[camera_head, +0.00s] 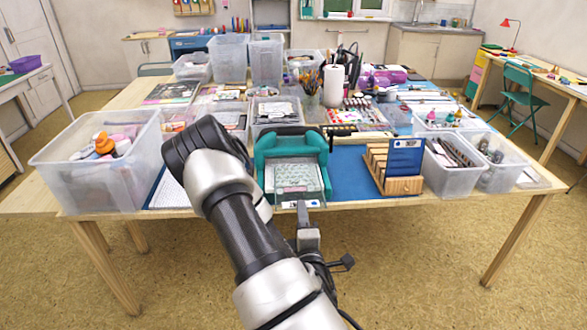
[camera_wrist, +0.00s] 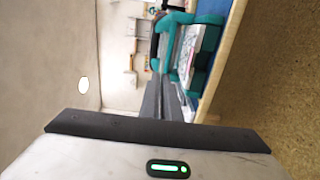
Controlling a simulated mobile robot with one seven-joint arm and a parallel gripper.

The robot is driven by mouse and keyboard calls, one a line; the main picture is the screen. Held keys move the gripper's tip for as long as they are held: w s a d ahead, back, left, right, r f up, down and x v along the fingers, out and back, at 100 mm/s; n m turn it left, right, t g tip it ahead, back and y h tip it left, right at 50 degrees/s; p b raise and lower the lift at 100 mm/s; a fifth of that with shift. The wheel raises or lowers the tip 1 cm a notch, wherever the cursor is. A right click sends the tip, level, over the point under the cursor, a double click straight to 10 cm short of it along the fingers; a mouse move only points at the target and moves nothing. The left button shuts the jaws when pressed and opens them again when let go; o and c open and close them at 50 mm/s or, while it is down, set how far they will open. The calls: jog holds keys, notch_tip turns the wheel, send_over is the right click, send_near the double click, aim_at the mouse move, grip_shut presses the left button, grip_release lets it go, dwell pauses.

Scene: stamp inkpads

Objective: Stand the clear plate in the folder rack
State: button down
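The clear plate (camera_head: 297,180) lies nearly flat on the bed of a teal hand press at the table's front. A patterned sheet shows through it, and a small label (camera_head: 300,204) is at its near edge. In the wrist view a pale patterned panel (camera_wrist: 188,48) shows within the teal frame. My gripper (camera_head: 304,213) is at the table's front edge, just in front of the plate. Its dark fingers (camera_wrist: 166,92) are close together, pointing at the press; whether they pinch the plate's edge is unclear. The wooden folder rack (camera_head: 398,184) stands right of the press, holding a blue labelled plate (camera_head: 405,155).
The teal press (camera_head: 291,145) stands on a blue mat (camera_head: 348,180), bare between press and rack. Clear bins (camera_head: 455,180) stand right of the rack. A large clear bin (camera_head: 95,185) is at the front left. Crowded supplies and a paper roll (camera_head: 333,86) are behind.

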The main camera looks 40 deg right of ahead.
jog(key=shift+r+p+v, duration=0.2)
jog(key=shift+p+v, duration=0.95)
jog(key=shift+v, duration=0.25)
jog(key=shift+r+p+v, duration=0.2)
jog(key=shift+p+v, duration=0.95)
jog(key=shift+v, duration=0.3)
